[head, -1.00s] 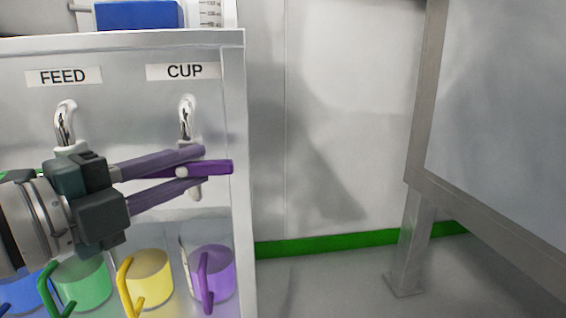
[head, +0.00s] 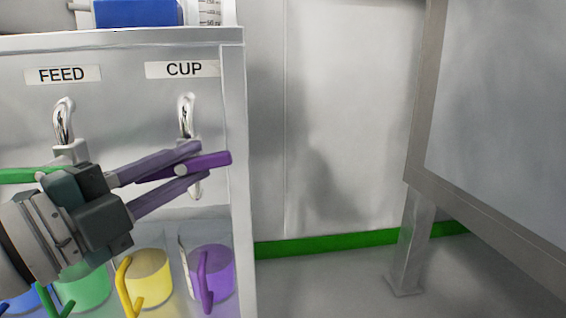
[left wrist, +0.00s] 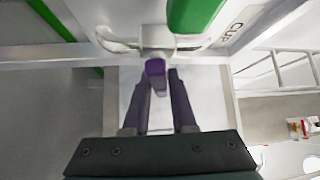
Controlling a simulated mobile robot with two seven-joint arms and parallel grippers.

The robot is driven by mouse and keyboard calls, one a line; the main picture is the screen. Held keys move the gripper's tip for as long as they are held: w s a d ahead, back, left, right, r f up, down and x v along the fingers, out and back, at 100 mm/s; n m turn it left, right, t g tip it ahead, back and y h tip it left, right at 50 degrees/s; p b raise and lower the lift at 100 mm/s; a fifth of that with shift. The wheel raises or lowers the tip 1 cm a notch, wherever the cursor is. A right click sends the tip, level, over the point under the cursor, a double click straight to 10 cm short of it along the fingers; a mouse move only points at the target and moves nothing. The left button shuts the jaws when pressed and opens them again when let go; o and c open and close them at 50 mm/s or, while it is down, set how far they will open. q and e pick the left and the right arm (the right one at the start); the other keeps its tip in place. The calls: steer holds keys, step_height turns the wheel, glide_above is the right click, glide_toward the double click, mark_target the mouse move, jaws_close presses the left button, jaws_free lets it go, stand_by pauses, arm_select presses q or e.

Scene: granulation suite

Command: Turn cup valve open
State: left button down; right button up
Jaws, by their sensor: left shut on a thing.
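The cup valve has a purple lever (head: 213,160) on a white body below a curved chrome spout (head: 186,112), under the CUP label (head: 183,69). The lever points right, its right end tilted slightly up. My left gripper (head: 198,162) comes in from the left with its fingers shut on this lever. In the left wrist view the purple lever's end (left wrist: 155,72) shows between the two dark fingers (left wrist: 160,88). The gripper hides part of the valve body. My right gripper is in neither view.
The green feed lever (head: 22,175) lies just left of my gripper, under the FEED label (head: 62,74). Purple (head: 222,268), yellow (head: 153,275) and green (head: 88,285) mugs stand below. Open floor lies right of the cabinet, before a metal-framed panel (head: 500,110).

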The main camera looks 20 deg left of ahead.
arm_select(q)
steer(key=n+t+b, duration=0.1)
steer(key=n+t, duration=0.1)
steer(key=n, duration=0.1)
steer(key=shift+f+y, duration=0.2)
steer(key=shift+y, duration=0.1)
steer(key=n+t+y+b, duration=0.1)
steer(key=n, duration=0.2)
steer(key=n+t+y+b, duration=0.2)
steer(key=n, duration=0.1)
steer(key=shift+t, duration=0.3)
steer(key=n+t+y+b, duration=0.1)
steer(key=n+y+b, duration=0.1)
steer(key=n+y, duration=0.5)
steer(key=shift+n+y, duration=0.3)
steer(key=shift+n, duration=0.5)
steer(key=shift+r+n+g+y+b, duration=0.1)
steer(key=shift+n+g+y+b, duration=0.35)
steer(key=shift+n+y, duration=1.3)
steer(key=shift+n+g+y+b, duration=0.1)
steer(key=shift+n+g+y, duration=0.55)
steer(key=shift+n+y, duration=1.05)
steer(key=shift+n+g+y, duration=0.3)
steer(key=shift+n+y, duration=0.05)
steer(key=shift+n, duration=0.4)
steer(key=c, duration=0.8)
jaws_free()
steer(key=shift+r, duration=0.1)
